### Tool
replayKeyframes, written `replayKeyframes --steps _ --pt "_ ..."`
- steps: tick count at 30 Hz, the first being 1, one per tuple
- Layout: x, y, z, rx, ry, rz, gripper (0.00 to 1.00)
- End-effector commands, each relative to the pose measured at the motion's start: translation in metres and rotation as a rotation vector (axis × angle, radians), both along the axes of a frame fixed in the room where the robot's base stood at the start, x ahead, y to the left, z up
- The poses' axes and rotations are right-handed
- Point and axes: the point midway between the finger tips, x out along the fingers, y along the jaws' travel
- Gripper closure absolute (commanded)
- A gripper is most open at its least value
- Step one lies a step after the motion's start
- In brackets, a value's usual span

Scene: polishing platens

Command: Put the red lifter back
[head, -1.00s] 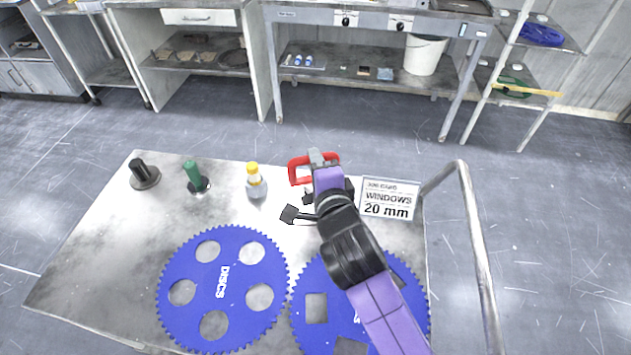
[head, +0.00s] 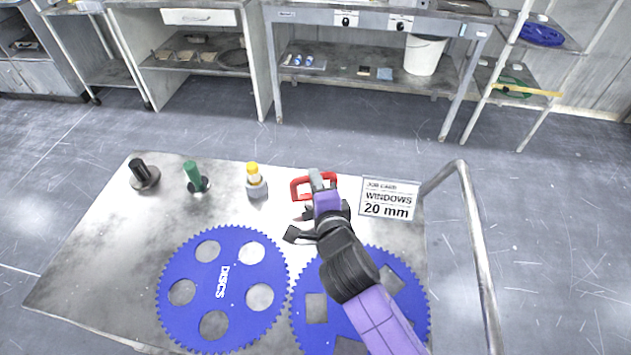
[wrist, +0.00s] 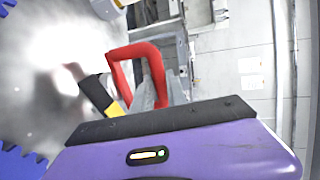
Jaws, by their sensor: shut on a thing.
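The red lifter (head: 300,186) has a squared red loop handle and is in my gripper (head: 316,181), over the back right part of the metal table. In the wrist view the red handle (wrist: 124,51) stands up beyond my grey fingers (wrist: 152,94), which are shut on it. The lifter's lower part is largely hidden behind my gripper and arm. I cannot tell whether it touches the table. A black knob (head: 144,172) and a green-handled tool (head: 194,177) stand upright at the back left of the table.
A yellow-capped bottle (head: 254,180) stands left of the lifter. A "WINDOWS 20 mm" card (head: 388,199) is close on the right. Blue toothed discs, one marked "DISCS" (head: 222,250) and one partly under my arm (head: 312,335), lie in front. A rail (head: 476,240) borders the right side.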

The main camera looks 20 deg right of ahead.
Motion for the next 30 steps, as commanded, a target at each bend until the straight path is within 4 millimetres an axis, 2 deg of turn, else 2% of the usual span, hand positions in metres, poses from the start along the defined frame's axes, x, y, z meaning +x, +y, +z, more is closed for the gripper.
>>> replayKeyframes --steps 2,3,6,19,23,30 --pt "0.001 0.0 0.001 0.0 -0.008 0.001 1.0" --pt "0.0 0.0 -0.002 0.001 0.0 0.0 0.78" --pt "0.0 0.0 -0.001 0.0 0.0 0.0 0.6" --pt "-0.002 0.0 0.001 0.0 0.0 0.0 0.6" --pt "-0.022 0.004 0.003 -0.001 0.0 0.0 0.6" --pt "-0.07 0.013 0.015 0.0 0.001 0.0 0.6"
